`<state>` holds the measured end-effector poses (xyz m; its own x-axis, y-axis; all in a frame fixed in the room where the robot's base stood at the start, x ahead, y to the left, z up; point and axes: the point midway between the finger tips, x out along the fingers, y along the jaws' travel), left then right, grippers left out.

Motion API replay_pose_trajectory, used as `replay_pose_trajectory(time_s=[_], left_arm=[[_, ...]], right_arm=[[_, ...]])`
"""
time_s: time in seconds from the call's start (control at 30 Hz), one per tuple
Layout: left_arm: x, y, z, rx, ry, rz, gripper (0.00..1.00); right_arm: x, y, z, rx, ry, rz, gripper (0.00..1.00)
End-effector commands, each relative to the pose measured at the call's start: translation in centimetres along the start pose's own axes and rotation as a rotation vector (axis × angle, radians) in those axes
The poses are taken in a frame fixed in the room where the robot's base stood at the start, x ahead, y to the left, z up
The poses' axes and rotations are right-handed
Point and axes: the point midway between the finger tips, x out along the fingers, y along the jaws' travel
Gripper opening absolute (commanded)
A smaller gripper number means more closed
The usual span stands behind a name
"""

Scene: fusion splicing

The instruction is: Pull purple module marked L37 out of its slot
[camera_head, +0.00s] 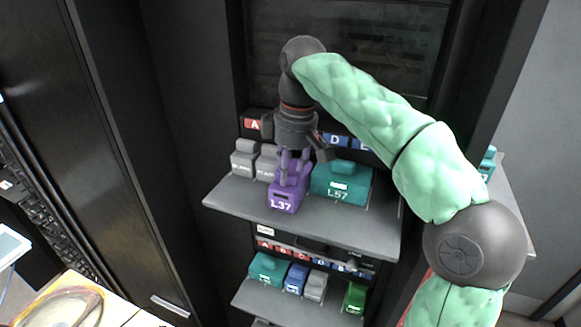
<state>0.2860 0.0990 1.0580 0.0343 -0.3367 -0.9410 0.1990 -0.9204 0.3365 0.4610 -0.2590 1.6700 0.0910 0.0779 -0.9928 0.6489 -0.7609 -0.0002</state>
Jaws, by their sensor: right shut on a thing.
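The purple module marked L37 (284,198) is on the upper grey shelf (330,229) of the rack, between grey modules and a teal one. Its labelled front faces me. My right gripper (293,165) reaches down from above and is shut on the purple module's top part. The fingers partly hide that top part. Whether the module is still seated in its slot cannot be told from this view. My left gripper is not in view.
The teal module L57 (341,184) stands close on the right, and grey modules (244,158) stand close on the left. A lower shelf (290,306) holds several coloured modules. A dark cabinet door (110,150) is at the left, and a table corner (118,312) is at the lower left.

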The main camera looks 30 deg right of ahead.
Motion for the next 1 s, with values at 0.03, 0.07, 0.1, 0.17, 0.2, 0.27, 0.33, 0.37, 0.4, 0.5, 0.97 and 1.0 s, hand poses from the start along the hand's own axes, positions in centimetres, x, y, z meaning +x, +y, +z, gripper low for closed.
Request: replay_pose_trajectory(time_s=[0.03, 0.07, 0.1, 0.17, 0.2, 0.27, 0.33, 0.37, 0.4, 0.5, 0.97, 1.0], left_arm=[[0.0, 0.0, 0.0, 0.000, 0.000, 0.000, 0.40], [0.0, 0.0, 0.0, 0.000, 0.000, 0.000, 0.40], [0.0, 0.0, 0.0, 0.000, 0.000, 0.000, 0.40], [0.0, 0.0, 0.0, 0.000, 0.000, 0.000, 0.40], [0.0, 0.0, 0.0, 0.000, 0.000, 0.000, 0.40], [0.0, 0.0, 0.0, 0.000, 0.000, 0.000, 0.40], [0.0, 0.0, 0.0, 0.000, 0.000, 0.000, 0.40], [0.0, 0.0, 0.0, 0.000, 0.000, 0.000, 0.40], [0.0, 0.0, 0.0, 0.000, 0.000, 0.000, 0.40], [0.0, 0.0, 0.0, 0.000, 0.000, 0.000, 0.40], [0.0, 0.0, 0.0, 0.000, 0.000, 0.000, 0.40], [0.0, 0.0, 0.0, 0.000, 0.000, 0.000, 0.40]], right_arm=[[0.0, 0.0, 0.0, 0.000, 0.001, 0.001, 0.00], [0.0, 0.0, 0.0, 0.000, 0.001, 0.001, 0.00], [0.0, 0.0, 0.0, 0.000, 0.001, 0.001, 0.00], [0.0, 0.0, 0.0, 0.001, 0.001, 0.001, 0.38], [0.0, 0.0, 0.0, 0.001, 0.001, 0.001, 0.49], [0.0, 0.0, 0.0, 0.001, 0.001, 0.001, 0.59], [0.0, 0.0, 0.0, 0.001, 0.001, 0.001, 0.59], [0.0, 0.0, 0.0, 0.001, 0.001, 0.001, 0.59], [0.0, 0.0, 0.0, 0.001, 0.001, 0.001, 0.59], [-0.1, 0.0, 0.0, 0.001, 0.001, 0.001, 0.59], [-4.7, 0.0, -0.1, 0.000, 0.003, 0.003, 0.59], [-5.3, 0.0, -0.1, 0.000, 0.004, 0.003, 0.59]])
